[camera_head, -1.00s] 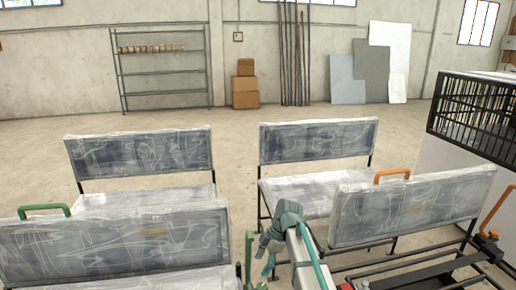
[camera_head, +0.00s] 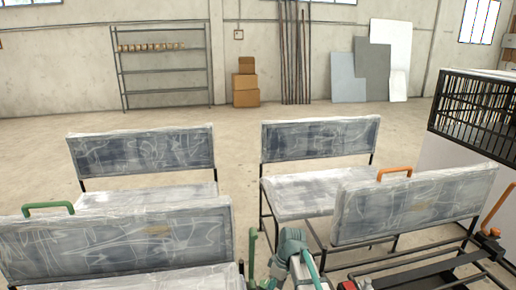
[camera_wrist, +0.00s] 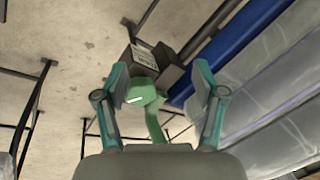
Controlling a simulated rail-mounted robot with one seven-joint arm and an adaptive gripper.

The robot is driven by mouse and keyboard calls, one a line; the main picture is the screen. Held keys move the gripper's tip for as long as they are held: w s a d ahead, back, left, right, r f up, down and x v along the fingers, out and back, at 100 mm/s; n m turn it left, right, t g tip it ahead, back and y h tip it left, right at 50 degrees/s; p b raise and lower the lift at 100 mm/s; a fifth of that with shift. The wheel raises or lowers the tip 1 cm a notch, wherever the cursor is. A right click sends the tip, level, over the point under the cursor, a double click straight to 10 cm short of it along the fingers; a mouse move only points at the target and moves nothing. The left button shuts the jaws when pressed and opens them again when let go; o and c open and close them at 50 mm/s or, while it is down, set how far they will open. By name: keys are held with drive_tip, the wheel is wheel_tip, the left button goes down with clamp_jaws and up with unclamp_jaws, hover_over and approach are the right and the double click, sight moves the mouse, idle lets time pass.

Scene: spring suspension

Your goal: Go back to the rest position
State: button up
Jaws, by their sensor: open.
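My gripper (camera_head: 272,276) is low at the bottom centre of the head view, between the front left and front right seats, and its tips are partly cut off there. In the wrist view my gripper (camera_wrist: 158,85) is open, with its two teal fingers wide apart. A green handle-like part (camera_wrist: 146,96) shows between and beyond the fingers, with nothing gripped. A dark block with a white label (camera_wrist: 145,57) lies behind that part. In the head view an upright green handle (camera_head: 252,255) stands just left of my gripper.
Wrapped seats stand around my arm: front left (camera_head: 120,240), front right (camera_head: 415,208), back left (camera_head: 140,152) and back right (camera_head: 318,142). A green handle (camera_head: 48,207) and an orange handle (camera_head: 395,171) top the front seats. A black cage (camera_head: 475,115) stands right.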

drive_tip(key=s+d+f+m+g+h, duration=0.1)
drive_tip(key=s+d+f+m+g, duration=0.2)
drive_tip(key=s+f, duration=0.65)
drive_tip(key=s+d+f+m+h, duration=0.1)
drive_tip(key=s+d+f+m, duration=0.35)
drive_tip(key=s+f, duration=0.45)
drive_tip(key=s+d+f+m+g, duration=0.1)
drive_tip(key=s+f+g, duration=0.15)
drive_tip(key=s, duration=0.65)
drive_tip(key=s+d+f+m+g, duration=0.1)
drive_tip(key=s+f, duration=0.2)
drive_tip(key=s, duration=0.6)
drive_tip(key=s+d+f+m+g, duration=0.1)
drive_tip(key=s+d+f+g, duration=0.1)
drive_tip(key=s, duration=0.7)
drive_tip(key=w+r+t+p, duration=0.3)
drive_tip(key=r+p, duration=1.2)
drive_tip(key=p, duration=0.4)
drive_tip(key=shift+w+a+r+h, duration=0.2)
drive_tip(key=shift+r+h, duration=0.05)
drive_tip(key=shift+h, duration=0.05)
